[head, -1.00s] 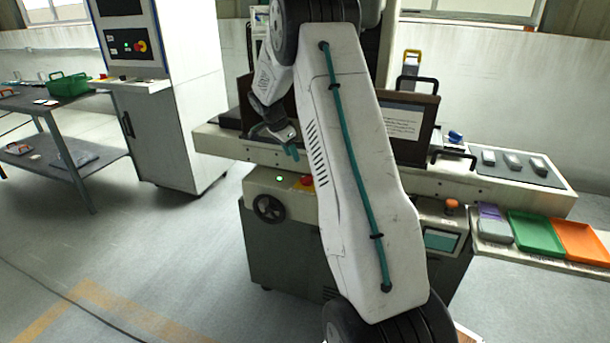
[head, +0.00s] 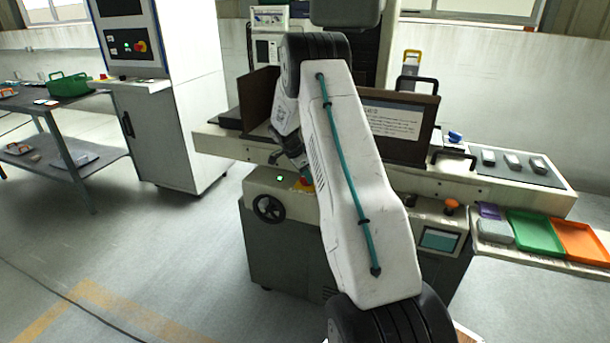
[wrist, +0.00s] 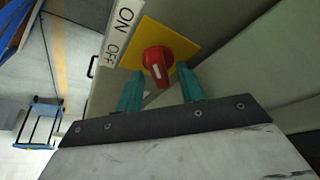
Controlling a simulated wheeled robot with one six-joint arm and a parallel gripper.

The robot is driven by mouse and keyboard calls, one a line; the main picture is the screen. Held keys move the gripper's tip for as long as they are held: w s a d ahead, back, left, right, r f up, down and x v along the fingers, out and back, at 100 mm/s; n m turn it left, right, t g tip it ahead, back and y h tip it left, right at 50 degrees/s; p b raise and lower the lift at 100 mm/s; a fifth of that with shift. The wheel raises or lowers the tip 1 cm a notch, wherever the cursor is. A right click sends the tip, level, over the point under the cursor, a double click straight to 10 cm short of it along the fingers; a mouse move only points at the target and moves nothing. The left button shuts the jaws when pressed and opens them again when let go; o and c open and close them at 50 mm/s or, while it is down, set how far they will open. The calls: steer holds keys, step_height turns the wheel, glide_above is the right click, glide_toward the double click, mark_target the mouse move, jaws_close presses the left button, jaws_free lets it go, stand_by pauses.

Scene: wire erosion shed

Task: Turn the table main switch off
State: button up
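The table main switch is a red rotary knob (wrist: 157,61) on a yellow plate (wrist: 183,36) in the wrist view. A white mark on the knob points towards the bottom of the picture. An ON/OFF label (wrist: 117,32) sits to its left. My gripper (wrist: 159,77) is open, its teal fingers apart just below the knob, one towards each side of it. I cannot tell whether they touch it. In the head view the red and yellow switch (head: 304,184) shows on the machine front, partly hidden by my arm, with my gripper (head: 300,163) just above it.
A green lamp (head: 279,178) and a handwheel (head: 268,208) are left of the switch on the machine. An orange button (head: 451,204) and a screen (head: 440,240) are to the right. Green (head: 536,233) and orange (head: 582,240) trays stand far right.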

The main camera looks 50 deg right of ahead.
jaws_close()
steer(key=shift+n, duration=0.3)
steer(key=n+t, duration=0.1)
steer(key=n, duration=0.3)
steer(key=shift+s+t, duration=0.2)
steer(key=shift+t, duration=0.2)
steer(key=n+t, duration=0.1)
steer(key=n, duration=0.3)
steer(key=shift+s+n+t, duration=0.15)
steer(key=shift+n+t, duration=0.25)
steer(key=n+t+y, duration=0.1)
steer(key=n, duration=0.3)
steer(key=shift+s+d, duration=0.1)
steer(key=shift+n+t+y, duration=0.6)
steer(key=shift+n+y, duration=0.1)
steer(key=shift+n, duration=1.6)
